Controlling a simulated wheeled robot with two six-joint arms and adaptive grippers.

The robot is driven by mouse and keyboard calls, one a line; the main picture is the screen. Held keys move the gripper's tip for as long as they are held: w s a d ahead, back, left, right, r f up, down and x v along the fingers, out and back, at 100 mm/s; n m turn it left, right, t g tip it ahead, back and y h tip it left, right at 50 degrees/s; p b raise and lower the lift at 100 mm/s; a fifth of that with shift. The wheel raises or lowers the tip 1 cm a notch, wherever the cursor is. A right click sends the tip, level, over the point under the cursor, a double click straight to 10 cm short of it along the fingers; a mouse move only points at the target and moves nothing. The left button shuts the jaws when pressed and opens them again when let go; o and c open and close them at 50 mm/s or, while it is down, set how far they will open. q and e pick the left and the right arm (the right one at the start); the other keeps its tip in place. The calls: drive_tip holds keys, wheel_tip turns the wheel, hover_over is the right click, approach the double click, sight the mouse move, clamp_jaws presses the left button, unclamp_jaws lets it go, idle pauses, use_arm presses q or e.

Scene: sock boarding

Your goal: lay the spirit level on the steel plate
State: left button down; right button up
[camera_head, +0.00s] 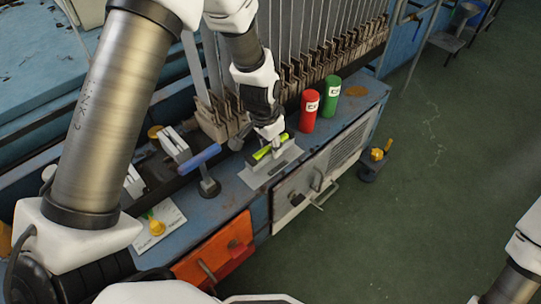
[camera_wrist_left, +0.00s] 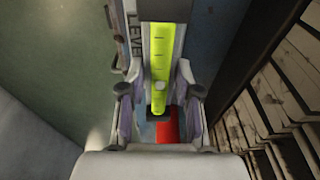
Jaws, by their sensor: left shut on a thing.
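The spirit level is a yellow-green bar (camera_head: 264,153), right over the grey steel plate (camera_head: 256,181) on the blue bench. My left gripper (camera_head: 270,138) is shut on the level from above. In the left wrist view the level (camera_wrist_left: 162,50) lies lengthwise between the fingers (camera_wrist_left: 158,98), with pale plate surface beyond it. I cannot tell whether the level touches the plate. The right arm shows at the lower right of the head view, but its gripper is out of frame.
A red canister (camera_head: 309,111) and a green canister (camera_head: 330,96) stand right of the plate. A row of upright metal fixtures (camera_head: 330,55) runs behind. Open green floor lies to the right.

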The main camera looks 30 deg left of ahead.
sight(265, 148)
use_arm(q)
wheel_tip(265, 148, down, 3)
drive_tip(key=shift+f+b, duration=0.1)
drive_tip(key=shift+b, duration=0.5)
drive_tip(key=c, duration=1.2)
unclamp_jaws()
drive_tip(key=o, duration=0.4)
drive_tip(key=r+p, duration=0.1)
drive_tip(key=r, duration=0.3)
drive_tip(key=s+r+p, duration=0.1)
drive_tip(key=r+p, duration=0.1)
drive_tip(key=r, duration=0.2)
drive_tip(key=r+p, duration=0.2)
drive_tip(key=r, duration=0.2)
drive_tip(key=shift+s+a+r, duration=0.1)
drive_tip(key=shift+s+a, duration=0.2)
drive_tip(key=shift+s, duration=0.1)
